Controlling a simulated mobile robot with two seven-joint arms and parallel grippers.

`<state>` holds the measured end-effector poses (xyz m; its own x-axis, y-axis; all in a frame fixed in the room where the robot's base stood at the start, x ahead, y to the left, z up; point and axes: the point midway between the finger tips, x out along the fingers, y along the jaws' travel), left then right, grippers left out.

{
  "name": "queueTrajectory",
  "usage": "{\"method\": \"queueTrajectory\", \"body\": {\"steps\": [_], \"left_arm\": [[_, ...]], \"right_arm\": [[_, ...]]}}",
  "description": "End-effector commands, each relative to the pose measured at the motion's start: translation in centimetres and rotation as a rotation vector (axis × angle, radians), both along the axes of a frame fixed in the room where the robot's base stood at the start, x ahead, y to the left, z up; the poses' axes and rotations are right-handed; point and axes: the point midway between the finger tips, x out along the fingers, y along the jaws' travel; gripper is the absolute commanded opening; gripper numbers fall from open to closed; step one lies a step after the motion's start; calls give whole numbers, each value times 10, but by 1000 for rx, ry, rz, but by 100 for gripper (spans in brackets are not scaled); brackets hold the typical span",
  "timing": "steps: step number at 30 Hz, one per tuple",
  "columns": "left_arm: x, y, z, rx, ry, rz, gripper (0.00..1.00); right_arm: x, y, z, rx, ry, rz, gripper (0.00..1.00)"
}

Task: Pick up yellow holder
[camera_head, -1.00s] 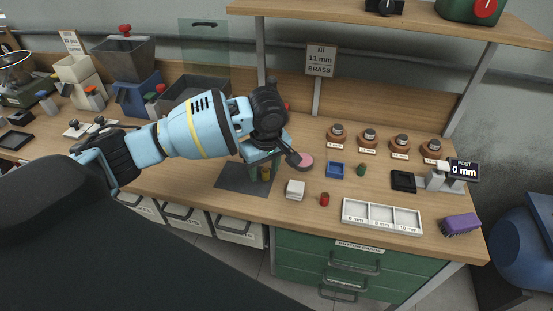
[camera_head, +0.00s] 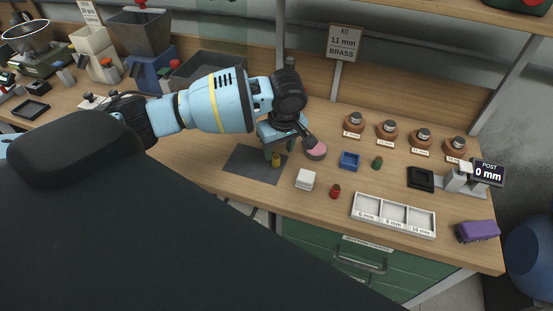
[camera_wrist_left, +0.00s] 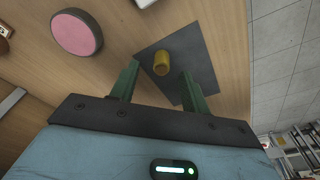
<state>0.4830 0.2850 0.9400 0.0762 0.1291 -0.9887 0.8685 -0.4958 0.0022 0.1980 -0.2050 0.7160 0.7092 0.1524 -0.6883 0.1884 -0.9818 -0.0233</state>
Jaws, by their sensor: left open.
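The yellow holder (camera_head: 276,161) is a small yellow cylinder on the dark grey mat (camera_head: 245,165). In the left wrist view the yellow holder (camera_wrist_left: 161,63) stands on the mat (camera_wrist_left: 205,65), ahead of and between the two green fingers. My left gripper (camera_head: 278,152) is open above the mat, its fingers pointing down. In the left wrist view the open left gripper (camera_wrist_left: 158,85) has nothing between its fingertips. The fingers look apart from the holder. My right gripper does not show.
A pink-topped round pad (camera_head: 316,150) lies close to the right of the gripper. Nearby are a white block (camera_head: 305,180), a red piece (camera_head: 334,191), a blue tray (camera_head: 349,161) and a green piece (camera_head: 377,163). A white sectioned tray (camera_head: 394,228) lies near the front edge.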

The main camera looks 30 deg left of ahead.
Motion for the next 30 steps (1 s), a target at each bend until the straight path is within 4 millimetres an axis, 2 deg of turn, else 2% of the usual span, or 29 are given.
{"method": "queueTrajectory", "body": {"steps": [5, 9, 18, 29, 30], "left_arm": [[1, 12, -26, 3, 6, 3, 47], [3, 13, -41, 2, 4, 2, 47], [3, 13, -44, 1, 0, 1, 47], [3, 13, -43, 1, 0, 0, 1], [3, 13, -43, 1, 0, 1, 0]], "right_arm": [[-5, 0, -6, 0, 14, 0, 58], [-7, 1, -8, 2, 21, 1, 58], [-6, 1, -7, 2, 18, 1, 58], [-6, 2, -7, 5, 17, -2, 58], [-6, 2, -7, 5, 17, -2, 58]]}}
